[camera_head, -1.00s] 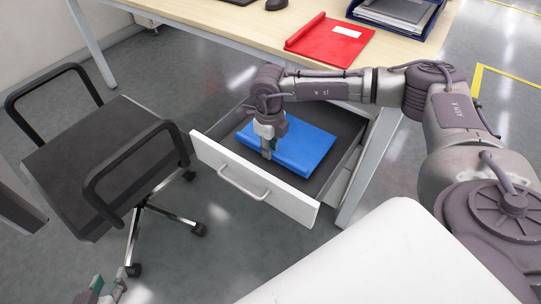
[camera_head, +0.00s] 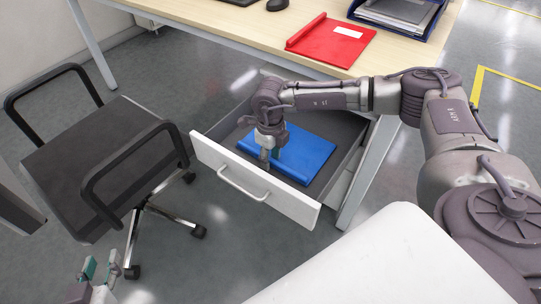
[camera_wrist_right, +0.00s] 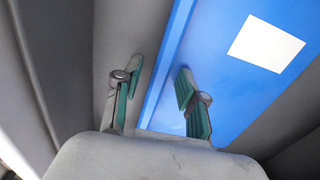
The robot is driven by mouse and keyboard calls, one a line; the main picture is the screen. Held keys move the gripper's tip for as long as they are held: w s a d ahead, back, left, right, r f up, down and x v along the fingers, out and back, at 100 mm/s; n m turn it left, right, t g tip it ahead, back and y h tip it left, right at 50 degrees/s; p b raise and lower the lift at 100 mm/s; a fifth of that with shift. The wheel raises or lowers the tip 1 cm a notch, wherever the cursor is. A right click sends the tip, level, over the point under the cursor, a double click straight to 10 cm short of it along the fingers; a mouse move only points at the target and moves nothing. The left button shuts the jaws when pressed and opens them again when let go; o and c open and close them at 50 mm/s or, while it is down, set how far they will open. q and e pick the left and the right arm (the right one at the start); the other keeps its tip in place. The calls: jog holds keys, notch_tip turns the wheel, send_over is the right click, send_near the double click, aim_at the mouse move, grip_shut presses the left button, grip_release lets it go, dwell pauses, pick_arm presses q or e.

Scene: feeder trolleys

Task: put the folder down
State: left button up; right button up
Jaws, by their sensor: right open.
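The blue folder (camera_head: 306,153) lies flat in the open drawer (camera_head: 222,155) under the desk. Its spine edge faces the drawer front, and a white label shows on it in the right wrist view (camera_wrist_right: 265,43). My right gripper (camera_head: 269,160) points down at the spine edge of the folder. In the right wrist view its fingers (camera_wrist_right: 160,78) are apart, one on either side of the spine edge, with no grip on it. My left gripper (camera_head: 101,272) is at the lower left, its fingers apart and empty, away from the folder.
A red folder (camera_head: 322,43) and a dark blue tray (camera_head: 436,24) with papers lie on the desk (camera_head: 225,22). A black chair (camera_head: 85,150) stands left of the drawer. A desk leg (camera_head: 368,172) stands close to the drawer's right side.

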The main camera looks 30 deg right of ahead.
jog(key=shift+r, duration=0.1)
jog(key=shift+r, duration=0.25)
pick_arm(q)
jog(key=s+a+f+g+y+p, duration=0.1)
jog(key=s+a+f+g, duration=0.1)
jog(key=s+f+g, duration=0.1)
jog(key=s+a+f+g+y+p, duration=0.1)
jog(key=s+f+g, duration=0.3)
jog(key=s, duration=0.4)
jog(key=shift+s+a+f+n+g+p, duration=0.2)
jog(key=shift+s+a+n+g+p, duration=0.1)
jog(key=shift+a+g+p, duration=0.3)
pick_arm(e)
notch_tip(320, 180, up, 12)
jog(key=shift+f, duration=0.25)
